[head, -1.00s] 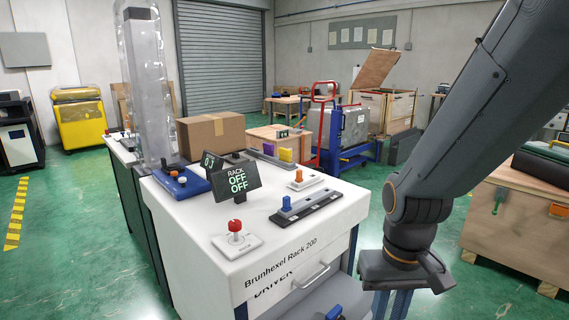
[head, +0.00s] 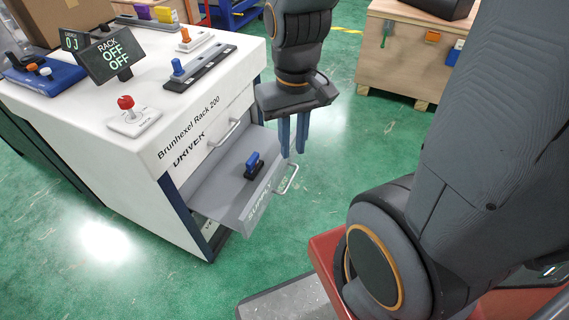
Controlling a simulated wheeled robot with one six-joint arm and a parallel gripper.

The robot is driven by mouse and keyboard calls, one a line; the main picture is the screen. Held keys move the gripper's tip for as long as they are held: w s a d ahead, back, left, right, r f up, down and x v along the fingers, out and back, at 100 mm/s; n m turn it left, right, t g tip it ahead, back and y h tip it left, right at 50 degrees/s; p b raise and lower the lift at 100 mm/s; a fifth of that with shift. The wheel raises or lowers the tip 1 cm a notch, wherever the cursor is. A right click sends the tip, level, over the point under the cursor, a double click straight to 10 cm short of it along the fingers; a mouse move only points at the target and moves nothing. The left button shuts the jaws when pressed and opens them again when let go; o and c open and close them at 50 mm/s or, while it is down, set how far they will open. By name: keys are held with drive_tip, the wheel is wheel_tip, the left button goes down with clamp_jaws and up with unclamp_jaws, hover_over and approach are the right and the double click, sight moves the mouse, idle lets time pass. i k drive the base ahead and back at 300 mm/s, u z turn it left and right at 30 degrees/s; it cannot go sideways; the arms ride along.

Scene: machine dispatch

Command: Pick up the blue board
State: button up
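A small blue-handled piece on a dark base (head: 253,165) sits inside the open grey drawer (head: 213,195). My gripper (head: 294,152) points down beside the drawer's right side, above the floor in the picture. Its two blue-grey fingers are apart with nothing seen between them. It is well away from the blue board.
The white cabinet (head: 160,180) carries a RACK OFF OFF display (head: 110,55), a red knob on a white plate (head: 130,118), and a grey strip with a blue knob (head: 200,70). A wooden crate (head: 400,60) stands behind. Green floor is clear at the lower left.

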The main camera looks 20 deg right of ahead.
sight(251, 162)
drive_tip(key=z, duration=0.15)
drive_tip(key=k, duration=0.45)
drive_tip(key=z, duration=1.35)
drive_tip(key=i, duration=0.65)
drive_tip(key=u, duration=0.7)
drive_tip(key=i, duration=0.6)
drive_tip(key=u, duration=0.6)
